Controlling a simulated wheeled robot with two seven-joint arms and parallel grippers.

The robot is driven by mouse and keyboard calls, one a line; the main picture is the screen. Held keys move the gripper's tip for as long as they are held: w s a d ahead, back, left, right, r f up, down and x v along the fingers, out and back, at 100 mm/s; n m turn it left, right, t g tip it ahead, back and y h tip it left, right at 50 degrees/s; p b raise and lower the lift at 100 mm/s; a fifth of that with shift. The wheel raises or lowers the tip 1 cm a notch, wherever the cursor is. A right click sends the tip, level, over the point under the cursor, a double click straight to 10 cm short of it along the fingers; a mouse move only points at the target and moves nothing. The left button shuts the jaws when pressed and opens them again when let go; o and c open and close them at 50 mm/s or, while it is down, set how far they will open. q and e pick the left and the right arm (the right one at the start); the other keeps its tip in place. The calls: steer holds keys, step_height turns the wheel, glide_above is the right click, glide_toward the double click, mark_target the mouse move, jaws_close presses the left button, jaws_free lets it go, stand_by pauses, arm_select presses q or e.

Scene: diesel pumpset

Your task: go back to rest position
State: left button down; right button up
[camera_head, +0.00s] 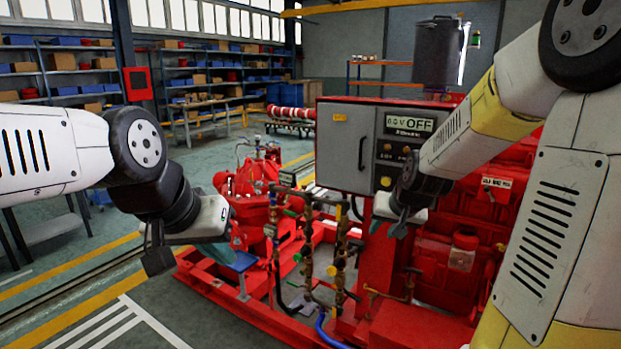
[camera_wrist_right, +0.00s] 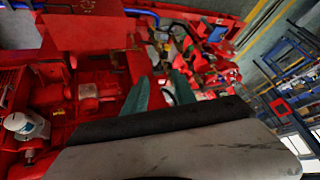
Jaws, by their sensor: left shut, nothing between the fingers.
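My left gripper (camera_head: 236,241) is on the left side of the head view, at the end of the white and black arm. Its teal fingers are partly hidden, shut and empty, in front of the red pump (camera_head: 248,185). My right gripper (camera_head: 388,229) hangs in front of the grey control panel (camera_head: 347,147) and the red engine (camera_head: 482,215). Its two teal fingertips also show in the right wrist view (camera_wrist_right: 160,92), with a gap and nothing held between them. In that view red machinery lies beyond the fingers.
Brass valves and pipes (camera_head: 334,270) stand between the two grippers. The red base frame (camera_head: 225,290) runs below them. Shelves (camera_head: 65,75) with boxes line the back left.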

steer(key=s+a+r, duration=0.1)
steer(key=s+r, duration=0.2)
steer(key=s, duration=0.4)
steer(key=s+a+r+n, duration=0.1)
steer(key=s+r, duration=0.2)
steer(key=s, duration=0.4)
steer(key=s+a+r+n+g+y, duration=0.1)
steer(key=s+r, duration=0.2)
steer(key=s, duration=0.4)
steer(key=shift+s+a, duration=0.3)
steer(key=shift+s, duration=0.05)
